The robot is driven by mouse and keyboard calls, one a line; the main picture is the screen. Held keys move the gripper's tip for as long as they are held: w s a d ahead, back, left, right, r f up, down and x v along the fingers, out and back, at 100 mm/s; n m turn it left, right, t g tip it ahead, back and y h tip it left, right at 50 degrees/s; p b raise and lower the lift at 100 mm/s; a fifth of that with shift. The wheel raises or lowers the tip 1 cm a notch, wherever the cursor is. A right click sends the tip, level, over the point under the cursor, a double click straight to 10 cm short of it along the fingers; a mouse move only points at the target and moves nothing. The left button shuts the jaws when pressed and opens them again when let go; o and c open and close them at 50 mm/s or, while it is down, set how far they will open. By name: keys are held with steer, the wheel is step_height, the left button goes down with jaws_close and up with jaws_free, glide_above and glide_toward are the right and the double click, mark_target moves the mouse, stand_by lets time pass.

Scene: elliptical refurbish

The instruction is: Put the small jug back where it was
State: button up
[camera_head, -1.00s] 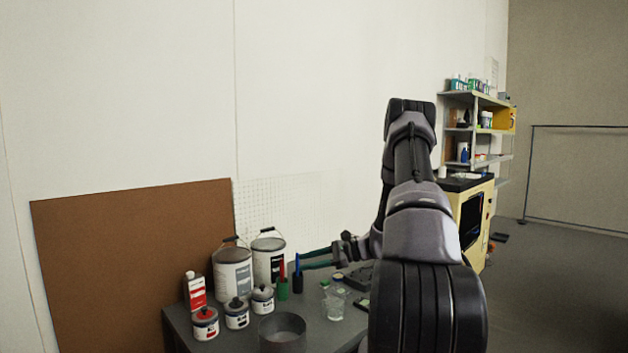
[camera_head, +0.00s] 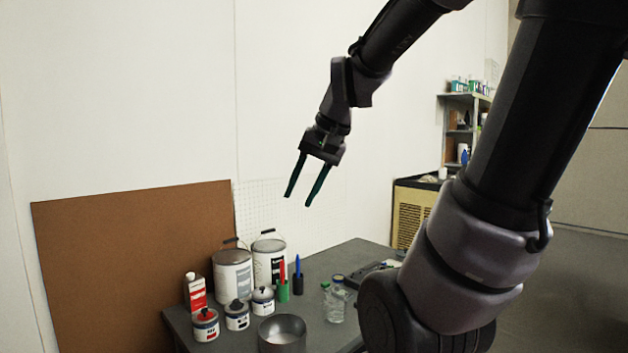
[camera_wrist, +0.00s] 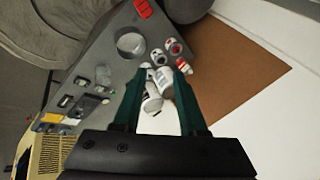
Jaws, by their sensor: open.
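A small clear vessel (camera_head: 336,304), which looks like the small jug, stands upright on the grey table, right of the metal bowl. In the wrist view a pale clear shape (camera_wrist: 103,75), likely the same vessel, is left of the fingers. My gripper (camera_head: 298,200) is open and empty, high above the table with its fingers pointing down. It is well clear of the vessel. In the wrist view the fingers (camera_wrist: 158,72) frame the cans and pens below. No mark shows where the jug stood before.
On the grey table (camera_head: 345,258) stand two big cans (camera_head: 233,272), several small tins (camera_head: 206,325), a red-and-white bottle (camera_head: 195,292), a metal bowl (camera_head: 282,335) and green and blue pen holders (camera_head: 283,290). A brown board (camera_head: 130,265) leans behind. A red object (camera_wrist: 143,8) lies at the table edge.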

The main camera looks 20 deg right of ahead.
steer(key=s+r, duration=0.1)
steer(key=s+t, duration=0.1)
steer(key=s+r+n+t+h, duration=0.1)
steer(key=s, duration=0.1)
steer(key=shift+d+r, duration=0.3)
steer(key=shift+d, duration=0.1)
